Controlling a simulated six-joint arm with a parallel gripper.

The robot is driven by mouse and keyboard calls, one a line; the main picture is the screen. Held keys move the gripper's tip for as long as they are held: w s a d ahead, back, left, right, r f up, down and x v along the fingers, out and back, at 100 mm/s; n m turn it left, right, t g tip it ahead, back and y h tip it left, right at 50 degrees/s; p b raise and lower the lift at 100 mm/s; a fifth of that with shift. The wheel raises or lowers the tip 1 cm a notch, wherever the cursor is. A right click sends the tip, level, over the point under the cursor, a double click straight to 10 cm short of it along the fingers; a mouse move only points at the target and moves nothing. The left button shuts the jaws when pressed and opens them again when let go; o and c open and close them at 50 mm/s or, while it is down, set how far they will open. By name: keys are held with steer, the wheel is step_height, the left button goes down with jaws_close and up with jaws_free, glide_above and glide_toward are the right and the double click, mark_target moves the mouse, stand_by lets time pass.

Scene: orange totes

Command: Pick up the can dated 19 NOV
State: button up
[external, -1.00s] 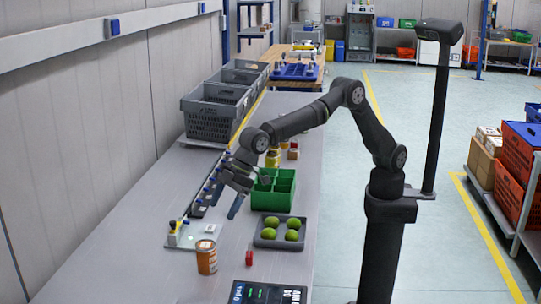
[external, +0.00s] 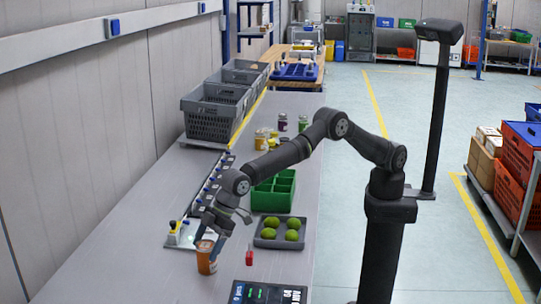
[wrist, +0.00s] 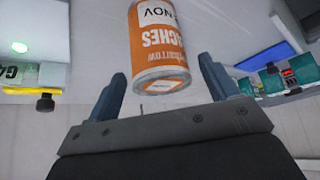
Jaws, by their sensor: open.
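An orange can (external: 205,262) with a pale lid stands on the near left part of the bench. In the wrist view the can (wrist: 157,50) shows upside-down lettering, with "NOV" on a white band and "CHES" below. The day number is out of frame. My gripper (external: 208,247) is low over the can, its fingers at the can's top in the external view. In the wrist view my gripper (wrist: 165,82) is open, with one finger either side of the can's near end and visible gaps. I cannot tell whether any finger touches it.
A small red item (external: 249,259) stands to the right of the can, near a dark display (external: 266,293). A grey tray (external: 258,243) of green fruit and a green divided bin (external: 262,200) lie beyond. A pale panel (external: 182,240) sits behind the can.

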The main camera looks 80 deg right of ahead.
steer(key=shift+x, duration=1.45)
steer(key=c, duration=1.3)
steer(key=shift+r, duration=0.1)
